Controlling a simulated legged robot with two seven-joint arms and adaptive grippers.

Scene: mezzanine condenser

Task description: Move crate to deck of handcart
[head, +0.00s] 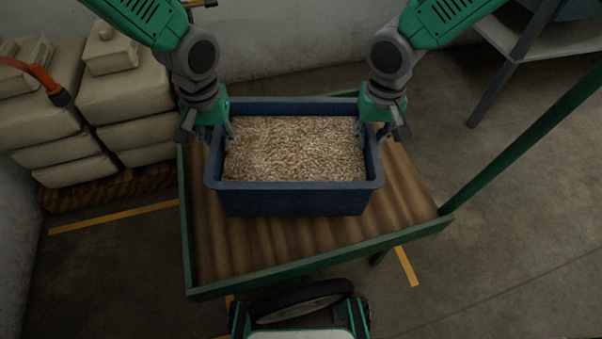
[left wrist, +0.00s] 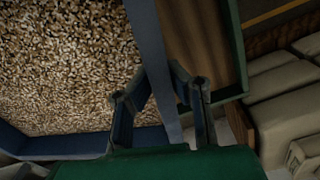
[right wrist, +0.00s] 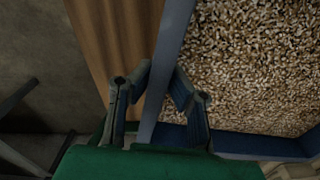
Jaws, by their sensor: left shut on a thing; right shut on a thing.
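The blue crate (head: 293,201) is full of pale pellets and sits over the wooden deck of the handcart (head: 230,257), which has a green rim. Whether its base touches the deck I cannot tell. My left gripper (head: 215,133) is shut on the crate's left wall, one finger inside and one outside; the left wrist view shows this wall (left wrist: 155,60) between the fingers (left wrist: 165,100). My right gripper (head: 375,130) is shut on the right wall, seen between the fingers (right wrist: 160,95) in the right wrist view. The crate looks level.
Stacked pale sacks (head: 125,95) stand on a pallet to the left. A green handle post (head: 525,138) rises from the cart's right corner. A shelf or table (head: 545,40) stands at the upper right. A wall is behind. Bare deck shows in front of the crate.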

